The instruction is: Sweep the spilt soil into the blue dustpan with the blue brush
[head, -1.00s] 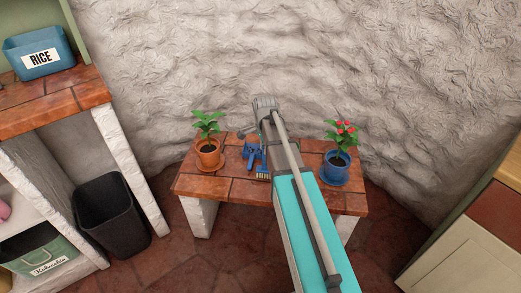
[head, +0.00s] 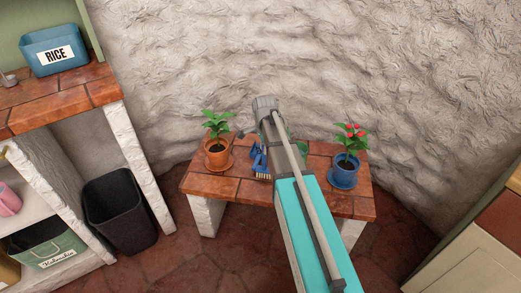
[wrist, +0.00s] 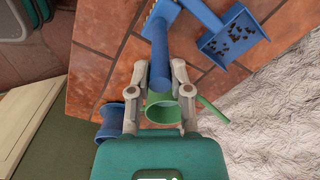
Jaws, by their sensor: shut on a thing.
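The blue brush's handle (wrist: 158,55) lies between the two fingers of my gripper (wrist: 159,75) in the wrist view, and the fingers are shut on it. Its pale bristles (head: 262,177) show beside my arm in the head view. The blue dustpan (wrist: 236,32) lies on the tiled table at the wrist view's upper right. Many dark bits of soil (wrist: 228,41) lie in its pan. The dustpan's blue also shows left of my arm in the head view (head: 256,156). My arm hides the gripper and part of the table there.
An orange potted plant (head: 216,158) stands left on the tiled table (head: 215,187); a red-flowered plant in a blue pot (head: 346,165) stands right. A green container (wrist: 160,104) shows near my fingers. The rough wall (head: 350,60) is close behind. A black bin (head: 120,213) stands left.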

